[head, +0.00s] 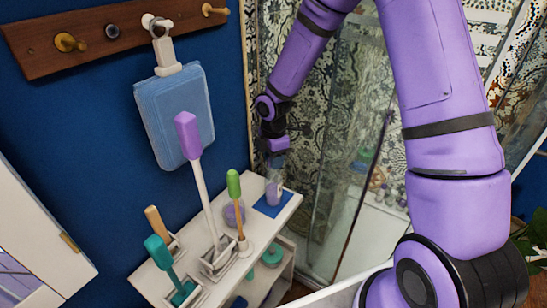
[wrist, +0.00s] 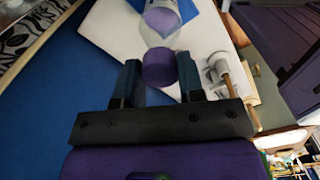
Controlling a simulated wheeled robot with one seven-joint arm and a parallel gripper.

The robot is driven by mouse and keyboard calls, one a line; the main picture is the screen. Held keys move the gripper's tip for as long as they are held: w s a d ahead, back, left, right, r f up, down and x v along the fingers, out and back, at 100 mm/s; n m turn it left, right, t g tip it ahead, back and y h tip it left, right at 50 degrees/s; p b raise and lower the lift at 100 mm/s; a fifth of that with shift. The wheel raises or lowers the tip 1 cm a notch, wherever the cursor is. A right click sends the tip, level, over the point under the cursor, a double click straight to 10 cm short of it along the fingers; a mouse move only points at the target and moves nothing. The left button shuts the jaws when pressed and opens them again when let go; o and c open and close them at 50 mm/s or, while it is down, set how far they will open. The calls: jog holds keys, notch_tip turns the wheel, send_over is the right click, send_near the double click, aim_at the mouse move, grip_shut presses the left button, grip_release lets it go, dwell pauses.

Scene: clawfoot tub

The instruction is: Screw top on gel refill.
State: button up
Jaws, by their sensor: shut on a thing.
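My gripper (wrist: 159,78) is shut on a purple top (wrist: 160,65), which sits between its two dark fingers. The gel refill (wrist: 163,20) is a clear bottle with purple gel, just beyond the top in the wrist view. In the head view the refill (head: 273,192) stands upright on a blue mat (head: 268,209) at the far end of the white shelf. My gripper (head: 275,153) points down right above it. The top is hard to make out there, and I cannot tell whether it touches the bottle's neck.
On the white shelf (head: 222,284) stand a purple round container (head: 234,214) and brushes with purple (head: 188,136), green (head: 234,184), teal (head: 158,251) and wooden (head: 155,219) handles. A blue pouch (head: 176,112) hangs from the wall rack (head: 100,36). A glass panel (head: 340,150) is to the right.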

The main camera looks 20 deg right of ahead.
jog(key=shift+f, duration=0.85)
dwell(0.8)
jog(key=o, duration=0.9)
jog(key=shift+c, duration=0.5)
